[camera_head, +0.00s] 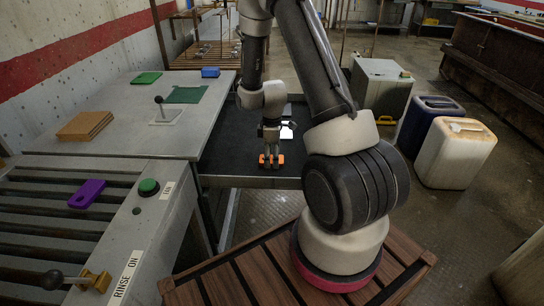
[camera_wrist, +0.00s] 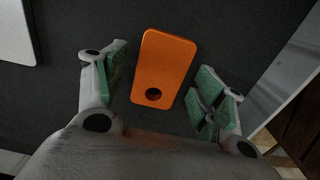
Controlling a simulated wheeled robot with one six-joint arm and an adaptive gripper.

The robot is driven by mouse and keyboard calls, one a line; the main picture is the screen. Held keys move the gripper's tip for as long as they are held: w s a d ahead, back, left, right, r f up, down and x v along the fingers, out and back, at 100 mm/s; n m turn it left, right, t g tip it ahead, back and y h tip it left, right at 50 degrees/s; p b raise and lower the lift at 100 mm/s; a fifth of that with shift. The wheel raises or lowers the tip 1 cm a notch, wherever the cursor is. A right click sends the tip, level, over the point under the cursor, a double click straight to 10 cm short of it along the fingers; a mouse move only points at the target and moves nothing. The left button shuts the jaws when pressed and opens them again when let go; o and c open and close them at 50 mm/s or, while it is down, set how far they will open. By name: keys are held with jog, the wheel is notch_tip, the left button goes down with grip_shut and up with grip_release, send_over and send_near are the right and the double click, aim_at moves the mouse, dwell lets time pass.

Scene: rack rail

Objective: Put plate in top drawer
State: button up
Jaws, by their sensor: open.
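An orange plate (camera_wrist: 167,62) with a round hole near one end lies on a dark surface. It also shows at my gripper in the head view (camera_head: 265,160), partly hidden by the fingers. My gripper (camera_wrist: 165,78) is open, with its green-padded fingers on either side of the plate and a gap visible on both sides. In the head view my gripper (camera_head: 271,157) points down over the dark surface. I cannot make out a top drawer for certain in either view.
The dark surface (camera_head: 226,153) has a metal rim and carries a white piece (camera_head: 287,131). A purple piece (camera_head: 87,194) lies on rollers. A grey box (camera_head: 380,90) and jerrycans (camera_head: 455,153) stand right.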

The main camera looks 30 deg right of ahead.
jog(key=s+a+r+m+t, duration=0.15)
jog(key=s+r, duration=0.25)
jog(key=r, duration=1)
jog(key=s+a+r+m, duration=0.1)
jog(key=s+r+m, duration=0.2)
jog(key=r, duration=1)
jog(key=s+a+r+m+t, duration=0.1)
jog(key=s+r+m, duration=0.2)
jog(key=s, duration=0.5)
jog(key=s+a+r+m+t, duration=0.1)
jog(key=s+r+m, duration=0.2)
jog(key=s+r, duration=0.3)
jog(key=s, duration=0.2)
jog(key=shift+s+a+m+t, duration=0.3)
jog(key=shift+s+m+t, duration=0.05)
jog(key=shift+s, duration=0.05)
